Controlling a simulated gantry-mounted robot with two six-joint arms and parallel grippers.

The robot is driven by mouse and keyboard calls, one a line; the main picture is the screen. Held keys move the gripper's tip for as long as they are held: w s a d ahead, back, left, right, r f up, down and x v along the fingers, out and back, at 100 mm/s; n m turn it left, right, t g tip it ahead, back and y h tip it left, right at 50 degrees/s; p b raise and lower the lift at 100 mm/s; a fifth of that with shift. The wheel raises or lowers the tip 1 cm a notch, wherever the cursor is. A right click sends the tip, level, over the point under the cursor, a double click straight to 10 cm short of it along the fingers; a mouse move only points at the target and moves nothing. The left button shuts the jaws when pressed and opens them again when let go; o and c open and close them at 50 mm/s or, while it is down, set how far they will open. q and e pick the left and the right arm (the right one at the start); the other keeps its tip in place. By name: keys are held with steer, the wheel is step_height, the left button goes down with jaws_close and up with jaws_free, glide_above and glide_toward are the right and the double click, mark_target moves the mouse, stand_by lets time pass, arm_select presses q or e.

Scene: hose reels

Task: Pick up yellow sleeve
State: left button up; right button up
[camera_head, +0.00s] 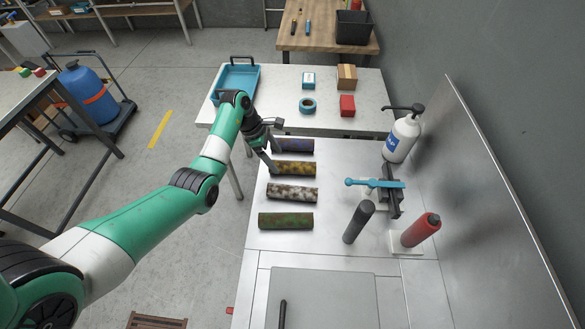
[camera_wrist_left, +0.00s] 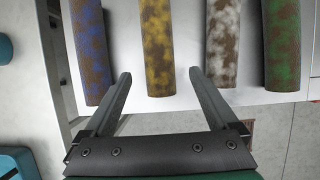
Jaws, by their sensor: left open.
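The yellow sleeve (camera_head: 295,169), mottled yellow and brown, lies on the light table, second from the back in a row of sleeves. In the left wrist view the yellow sleeve (camera_wrist_left: 163,45) shows between my two fingers. My left gripper (camera_head: 279,149) is open and empty at the left ends of the blue and yellow sleeves. In the left wrist view, the left gripper (camera_wrist_left: 160,73) has one fingertip on each side of the yellow sleeve, apart from it. The height of the fingertips above the table is hard to tell. My right gripper is not in view.
The blue-brown sleeve (camera_head: 293,145) lies behind; the white-brown sleeve (camera_head: 292,193) and the green sleeve (camera_head: 286,221) lie in front. A blue-handled clamp (camera_head: 388,184), a dark cylinder (camera_head: 358,222), a red bottle (camera_head: 420,230) and a white pump bottle (camera_head: 402,140) stand to the right.

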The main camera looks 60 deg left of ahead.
mark_target(283, 163)
arm_select(q)
steer(key=b+x, duration=0.1)
steer(key=x, duration=0.1)
steer(key=b+x, duration=0.1)
steer(key=x, duration=0.2)
steer(key=shift+w+d+r, duration=0.15)
steer(key=shift+w+d, duration=0.05)
steer(key=shift+w, duration=0.1)
steer(key=shift+r, duration=0.1)
jaws_close()
steer(key=shift+r, duration=0.1)
